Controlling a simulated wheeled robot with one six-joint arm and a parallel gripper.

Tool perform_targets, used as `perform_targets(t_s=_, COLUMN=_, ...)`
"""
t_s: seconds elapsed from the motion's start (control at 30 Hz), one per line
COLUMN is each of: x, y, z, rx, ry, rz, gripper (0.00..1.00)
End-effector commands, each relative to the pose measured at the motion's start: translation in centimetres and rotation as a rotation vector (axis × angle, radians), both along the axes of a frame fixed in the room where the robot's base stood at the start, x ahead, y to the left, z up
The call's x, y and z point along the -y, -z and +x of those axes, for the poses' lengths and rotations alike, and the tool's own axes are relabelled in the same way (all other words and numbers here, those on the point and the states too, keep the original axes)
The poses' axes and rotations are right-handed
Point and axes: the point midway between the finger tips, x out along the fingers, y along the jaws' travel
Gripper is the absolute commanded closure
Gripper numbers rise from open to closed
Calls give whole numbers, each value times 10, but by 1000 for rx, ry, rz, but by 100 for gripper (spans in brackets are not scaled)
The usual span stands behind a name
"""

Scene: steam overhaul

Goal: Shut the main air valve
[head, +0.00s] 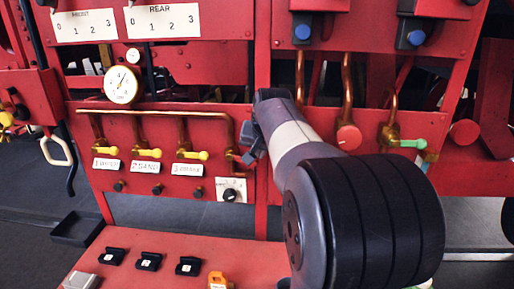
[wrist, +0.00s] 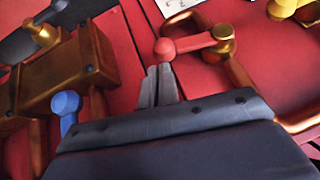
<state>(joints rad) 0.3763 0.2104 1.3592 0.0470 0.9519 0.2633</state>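A valve with a red lever (wrist: 188,45) and a brass body (wrist: 222,40) shows in the wrist view on the red panel. No label there names it, so I cannot tell for certain that it is the main air valve. My gripper (wrist: 158,70) points at the rounded end of the red lever. Its two grey fingers are together with nothing between them, and the tips are right by the lever's end; I cannot tell if they touch. In the head view my gripper (head: 250,150) is at the panel's right side, and my arm hides this valve.
Several yellow-handled valves (head: 150,153) sit left on the panel, under a gauge (head: 121,85). A blue lever (wrist: 66,103) and brass block (wrist: 70,72) are left of the fingers. A red round handle (head: 348,137) and green handle (head: 413,144) are right. A red bench (head: 135,275) lies below.

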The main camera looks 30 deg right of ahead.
Motion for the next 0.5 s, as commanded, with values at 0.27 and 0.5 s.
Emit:
perform_targets(t_s=0.27, x=4, y=28, z=-3, rx=-4, ry=0, rz=0, gripper=100)
perform_targets(t_s=0.5, x=4, y=49, z=-3, rx=17, ry=3, rz=30, gripper=100)
